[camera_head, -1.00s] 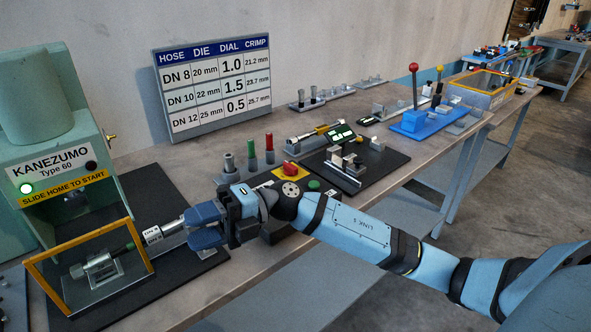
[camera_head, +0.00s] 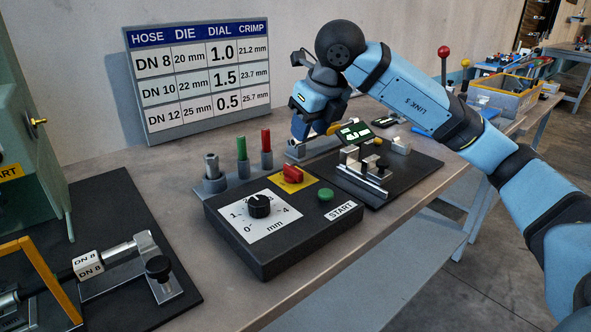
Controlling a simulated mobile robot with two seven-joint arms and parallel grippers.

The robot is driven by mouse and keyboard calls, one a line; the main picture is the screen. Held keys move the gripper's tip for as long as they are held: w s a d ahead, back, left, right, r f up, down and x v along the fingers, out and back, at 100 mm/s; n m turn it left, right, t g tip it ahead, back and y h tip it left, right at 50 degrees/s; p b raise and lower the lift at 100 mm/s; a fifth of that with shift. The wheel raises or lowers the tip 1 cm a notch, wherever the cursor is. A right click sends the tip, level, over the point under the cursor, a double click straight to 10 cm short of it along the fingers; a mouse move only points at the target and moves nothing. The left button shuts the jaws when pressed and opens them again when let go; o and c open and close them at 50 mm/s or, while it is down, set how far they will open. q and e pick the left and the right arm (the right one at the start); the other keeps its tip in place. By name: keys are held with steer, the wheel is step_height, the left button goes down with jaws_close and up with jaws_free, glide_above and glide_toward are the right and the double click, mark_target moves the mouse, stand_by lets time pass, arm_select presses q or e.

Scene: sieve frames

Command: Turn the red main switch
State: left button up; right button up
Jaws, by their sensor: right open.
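The red main switch (camera_head: 292,174) is a red knob on a yellow plate (camera_head: 291,184). The plate sits at the back of a black control box (camera_head: 262,243). My right gripper (camera_head: 303,130) is open and points down, above and behind the switch in the picture. It is apart from the switch, and I see nothing held in it. One finger is partly hidden behind the gripper body. My left gripper is not in view.
The box also carries a black dial (camera_head: 259,205) and a green START button (camera_head: 325,194). Red (camera_head: 266,149) and green (camera_head: 242,155) posts stand close behind it. A measuring fixture (camera_head: 364,172) is to the right. A clamped hose (camera_head: 120,254) is at left.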

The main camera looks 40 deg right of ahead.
mark_target(294, 168)
steer(key=b+x, duration=0.2)
steer(key=x, duration=0.9)
steer(key=shift+f, duration=0.1)
steer(key=shift+w+f, duration=0.1)
steer(key=shift+f, duration=0.15)
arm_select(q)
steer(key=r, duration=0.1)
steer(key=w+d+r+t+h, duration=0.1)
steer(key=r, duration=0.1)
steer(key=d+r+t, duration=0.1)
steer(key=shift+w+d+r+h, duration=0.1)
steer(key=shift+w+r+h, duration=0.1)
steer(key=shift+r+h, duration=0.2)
arm_select(e)
steer(key=shift+f, duration=0.1)
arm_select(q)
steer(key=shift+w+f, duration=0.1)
arm_select(e)
jaws_close()
